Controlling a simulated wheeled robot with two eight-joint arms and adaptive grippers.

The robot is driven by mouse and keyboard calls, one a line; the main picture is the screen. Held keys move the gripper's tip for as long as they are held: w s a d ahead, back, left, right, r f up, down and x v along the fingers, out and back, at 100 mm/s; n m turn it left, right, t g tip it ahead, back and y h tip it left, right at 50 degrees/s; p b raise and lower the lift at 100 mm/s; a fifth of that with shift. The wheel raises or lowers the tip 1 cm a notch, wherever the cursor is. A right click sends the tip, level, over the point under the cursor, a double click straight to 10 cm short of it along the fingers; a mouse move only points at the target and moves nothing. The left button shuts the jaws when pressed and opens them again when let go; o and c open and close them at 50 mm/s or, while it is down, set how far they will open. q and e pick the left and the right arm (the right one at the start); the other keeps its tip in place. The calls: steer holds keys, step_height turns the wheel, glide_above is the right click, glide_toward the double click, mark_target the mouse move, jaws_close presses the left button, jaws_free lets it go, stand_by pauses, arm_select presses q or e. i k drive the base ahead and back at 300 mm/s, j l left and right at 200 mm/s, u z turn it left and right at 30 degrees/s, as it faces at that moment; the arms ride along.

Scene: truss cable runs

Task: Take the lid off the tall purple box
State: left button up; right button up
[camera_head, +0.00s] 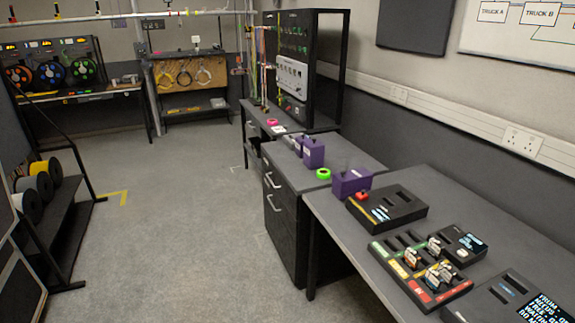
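A tall purple box (313,153) stands upright on the dark cabinet top in the middle of the picture. Its top looks closed, but it is too small to make out the lid's edge. A smaller purple item (298,146) stands just left of and behind it. Neither of my grippers shows in the head view.
A bright green ring (323,174) lies on the cabinet top (345,154) between the purple boxes. The near table (435,197) holds a black case (386,207) and a tray of coloured modules (420,270). A black equipment rack (310,70) stands behind. The grey floor (185,220) is open.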

mark_target(314, 143)
steer(key=i+j+z, duration=0.3)
steer(key=i+z, duration=0.15)
steer(key=z, duration=0.25)
steer(key=i+j+z, duration=0.1)
steer(key=z, duration=0.35)
steer(key=i+j+z, duration=0.15)
steer(key=j, duration=0.2)
steer(key=i+j+z, duration=0.35)
steer(key=j, duration=0.35)
steer(key=i+j+z, duration=0.15)
steer(key=j, duration=0.25)
steer(key=i+j+z, duration=0.2)
steer(key=j, duration=0.2)
